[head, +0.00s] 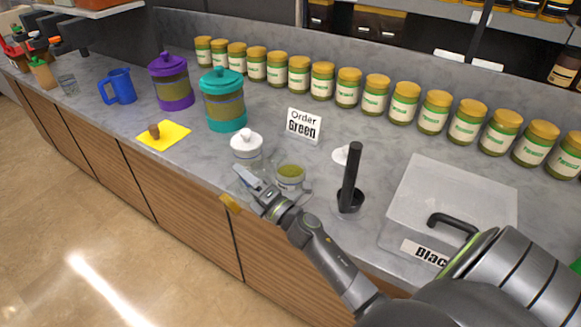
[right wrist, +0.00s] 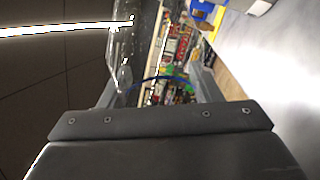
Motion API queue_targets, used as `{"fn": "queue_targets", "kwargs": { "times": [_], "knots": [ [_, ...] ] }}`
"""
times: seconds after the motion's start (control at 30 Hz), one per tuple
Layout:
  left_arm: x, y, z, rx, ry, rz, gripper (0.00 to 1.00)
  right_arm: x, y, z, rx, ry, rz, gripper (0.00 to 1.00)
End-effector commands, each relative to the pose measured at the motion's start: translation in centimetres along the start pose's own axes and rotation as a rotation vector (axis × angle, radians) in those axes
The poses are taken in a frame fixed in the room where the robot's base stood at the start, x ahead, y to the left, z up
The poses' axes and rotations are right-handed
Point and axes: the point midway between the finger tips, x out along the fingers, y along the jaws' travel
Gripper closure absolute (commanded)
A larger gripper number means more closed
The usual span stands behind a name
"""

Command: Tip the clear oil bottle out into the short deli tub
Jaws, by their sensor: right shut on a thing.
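The short clear tub (head: 290,184) stands on the counter near the front edge, with green contents. My right gripper (head: 250,182) is just left of it, above the counter's front edge. In the right wrist view, my right gripper (right wrist: 160,88) is shut on a see-through thing with a blue curved rim, which I take for the clear oil bottle (right wrist: 122,50). In the head view the bottle is hard to make out, and I cannot tell its tilt or whether anything flows from it. My left gripper is not in view.
A white-lidded jar (head: 246,149) stands just behind the gripper. A black upright tool (head: 351,180) and a clear lidded bin (head: 450,205) are to the right. A teal-lidded canister (head: 224,101) and a sign (head: 303,125) stand behind. Several gold-lidded jars line the wall.

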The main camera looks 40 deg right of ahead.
Motion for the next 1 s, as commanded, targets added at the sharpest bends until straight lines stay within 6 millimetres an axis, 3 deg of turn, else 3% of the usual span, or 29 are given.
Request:
{"fn": "queue_targets", "kwargs": {
  "times": [1.0],
  "knots": [
    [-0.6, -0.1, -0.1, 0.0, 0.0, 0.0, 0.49, 0.2, 0.7, 1.1, 0.133, -0.035, 0.003, 0.74]
  ]
}}
